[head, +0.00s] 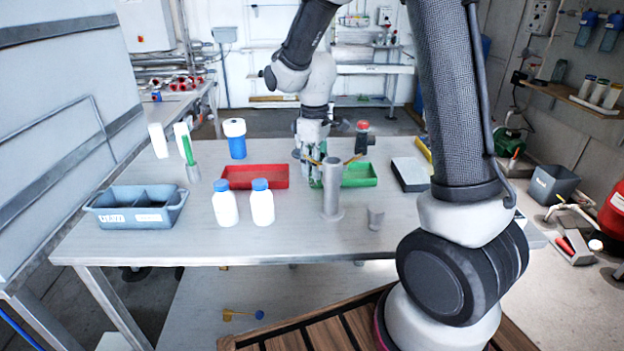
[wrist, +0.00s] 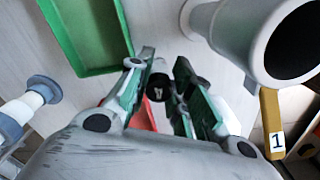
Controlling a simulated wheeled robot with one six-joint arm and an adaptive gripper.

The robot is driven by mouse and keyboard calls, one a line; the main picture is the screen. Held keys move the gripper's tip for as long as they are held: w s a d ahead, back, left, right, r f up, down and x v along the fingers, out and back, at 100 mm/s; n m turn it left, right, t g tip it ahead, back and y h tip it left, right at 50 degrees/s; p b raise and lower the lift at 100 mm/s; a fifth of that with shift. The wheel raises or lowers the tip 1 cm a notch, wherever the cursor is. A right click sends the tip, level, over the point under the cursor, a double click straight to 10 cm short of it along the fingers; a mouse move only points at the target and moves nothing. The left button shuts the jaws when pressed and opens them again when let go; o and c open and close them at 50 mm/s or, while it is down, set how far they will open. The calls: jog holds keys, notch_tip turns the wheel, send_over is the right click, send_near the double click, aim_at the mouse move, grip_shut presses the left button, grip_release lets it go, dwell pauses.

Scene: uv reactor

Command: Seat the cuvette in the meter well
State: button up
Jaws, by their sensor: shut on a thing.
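My gripper (wrist: 164,62) is shut on a small dark-capped piece (wrist: 160,87), which I take to be the cuvette; its body is mostly hidden between the fingers. In the head view my gripper (head: 316,172) points down beside the green tray, partly behind a grey post, and the held piece cannot be made out.
The grey post (head: 332,192) with yellow levers is close to my gripper. A red tray (head: 240,177) and green tray (head: 360,176) lie nearby. Two white bottles (head: 262,205), a grey caddy (head: 135,208) and a small grey cup (head: 375,217) stand on the table.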

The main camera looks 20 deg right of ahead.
aim_at(314, 184)
jog(key=shift+f, duration=2.05)
jog(key=shift+f, duration=0.1)
jog(key=o, duration=0.9)
jog(key=shift+c, duration=0.2)
